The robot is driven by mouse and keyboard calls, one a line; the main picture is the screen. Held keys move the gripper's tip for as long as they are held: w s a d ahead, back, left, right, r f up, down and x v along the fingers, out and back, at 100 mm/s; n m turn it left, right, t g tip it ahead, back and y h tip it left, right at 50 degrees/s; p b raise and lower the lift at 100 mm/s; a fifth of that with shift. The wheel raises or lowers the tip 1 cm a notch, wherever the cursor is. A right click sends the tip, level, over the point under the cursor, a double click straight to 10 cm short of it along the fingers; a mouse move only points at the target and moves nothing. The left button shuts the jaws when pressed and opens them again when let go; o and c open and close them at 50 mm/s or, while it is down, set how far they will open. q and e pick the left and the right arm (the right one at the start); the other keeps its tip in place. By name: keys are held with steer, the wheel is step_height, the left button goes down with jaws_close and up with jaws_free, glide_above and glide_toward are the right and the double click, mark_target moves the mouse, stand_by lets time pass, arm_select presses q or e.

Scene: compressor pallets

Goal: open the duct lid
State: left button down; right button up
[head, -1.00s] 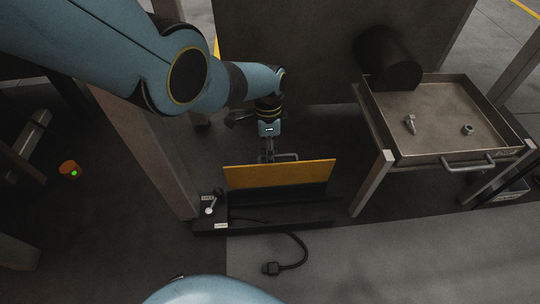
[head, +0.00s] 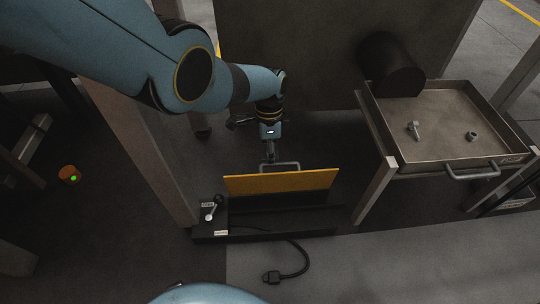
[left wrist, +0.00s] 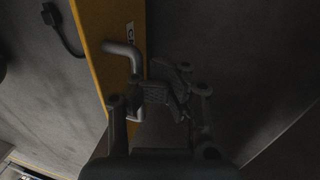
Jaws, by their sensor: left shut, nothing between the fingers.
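The duct lid (head: 282,183) is a flat orange-yellow panel with a metal bar handle (head: 281,165) on its far side. It stands raised on its edge above the dark duct (head: 275,216). My left gripper (head: 270,157) is shut and empty, just behind the lid, close to the left end of the handle. In the left wrist view the shut fingers (left wrist: 165,98) are beside the bent handle (left wrist: 127,58) and the lid (left wrist: 99,35); whether they touch is unclear. My right gripper is out of view.
A metal tray table (head: 386,154) with a bolt (head: 414,130) and a nut (head: 472,135) stands at right, beside a black cylinder (head: 392,66). A post (head: 145,150) is left of the duct. A cable plug (head: 271,277) lies in front.

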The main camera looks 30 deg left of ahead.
arm_select(q)
steer(key=c, duration=2)
jaws_free()
steer(key=shift+c, duration=0.2)
steer(key=o, duration=0.7)
steer(key=shift+c, duration=0.2)
steer(key=v, duration=1.2)
